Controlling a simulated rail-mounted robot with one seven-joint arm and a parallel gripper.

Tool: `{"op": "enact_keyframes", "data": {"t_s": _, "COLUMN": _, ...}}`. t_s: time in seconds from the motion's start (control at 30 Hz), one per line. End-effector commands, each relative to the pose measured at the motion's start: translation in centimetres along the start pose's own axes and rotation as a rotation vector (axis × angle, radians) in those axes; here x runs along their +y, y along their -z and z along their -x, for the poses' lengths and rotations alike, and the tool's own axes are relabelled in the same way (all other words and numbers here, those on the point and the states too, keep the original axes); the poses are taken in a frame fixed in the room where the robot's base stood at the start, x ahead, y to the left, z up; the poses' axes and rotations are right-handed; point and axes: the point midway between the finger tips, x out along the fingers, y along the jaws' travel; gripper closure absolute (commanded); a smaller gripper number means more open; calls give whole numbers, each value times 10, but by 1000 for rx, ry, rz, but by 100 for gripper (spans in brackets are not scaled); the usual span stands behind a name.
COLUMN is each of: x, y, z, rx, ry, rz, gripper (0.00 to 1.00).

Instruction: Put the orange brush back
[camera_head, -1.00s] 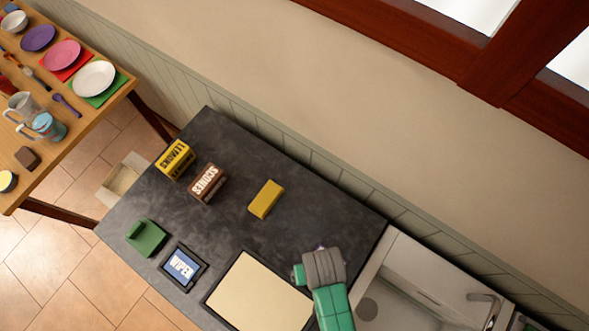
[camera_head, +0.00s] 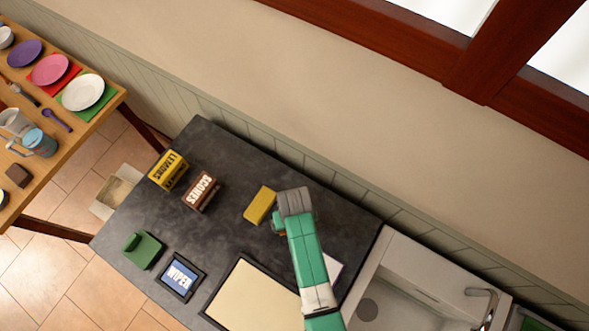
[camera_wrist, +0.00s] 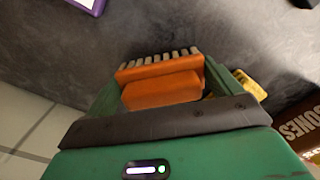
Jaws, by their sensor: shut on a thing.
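The orange brush (camera_wrist: 162,88) shows in the wrist view with its pale bristles facing away from the palm. My gripper (camera_wrist: 160,80) is shut on it, with one green finger on each side. In the head view my gripper (camera_head: 279,224) is over the dark counter, just right of a yellow block (camera_head: 260,205). The brush is hidden there by my arm. A brown lettered holder (camera_head: 201,191) and a yellow lettered holder (camera_head: 168,170) stand further left. The brown lettered one also shows at the right of the wrist view (camera_wrist: 298,130).
A green holder (camera_head: 143,250) and a dark-framed tray marked WIPER (camera_head: 181,277) are at the counter's left front. A cream board (camera_head: 252,298) lies in front, and a sink (camera_head: 405,280) is at the right. The counter's middle is clear.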

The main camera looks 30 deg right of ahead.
Motion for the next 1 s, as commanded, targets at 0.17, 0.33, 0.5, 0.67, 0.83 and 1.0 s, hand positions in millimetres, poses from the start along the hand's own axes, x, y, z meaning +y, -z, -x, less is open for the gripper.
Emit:
{"op": "enact_keyframes", "data": {"t_s": 0.17, "x": 0, "y": 1, "z": -2, "rx": 4, "ry": 0, "rz": 0, "gripper": 46}}
{"op": "enact_keyframes", "data": {"t_s": 0.33, "x": 0, "y": 1, "z": -5, "rx": 3, "ry": 0, "rz": 0, "gripper": 46}}
{"op": "enact_keyframes", "data": {"t_s": 0.5, "x": 0, "y": 1, "z": -5, "rx": 3, "ry": 0, "rz": 0, "gripper": 0}}
{"op": "enact_keyframes", "data": {"t_s": 0.67, "x": 0, "y": 1, "z": -3, "rx": 3, "ry": 0, "rz": 0, "gripper": 0}}
{"op": "enact_keyframes", "data": {"t_s": 0.83, "x": 0, "y": 1, "z": 23, "rx": 6, "ry": 0, "rz": 0, "gripper": 0}}
{"op": "enact_keyframes", "data": {"t_s": 1.0, "x": 0, "y": 1, "z": 68, "rx": 7, "ry": 0, "rz": 0, "gripper": 0}}
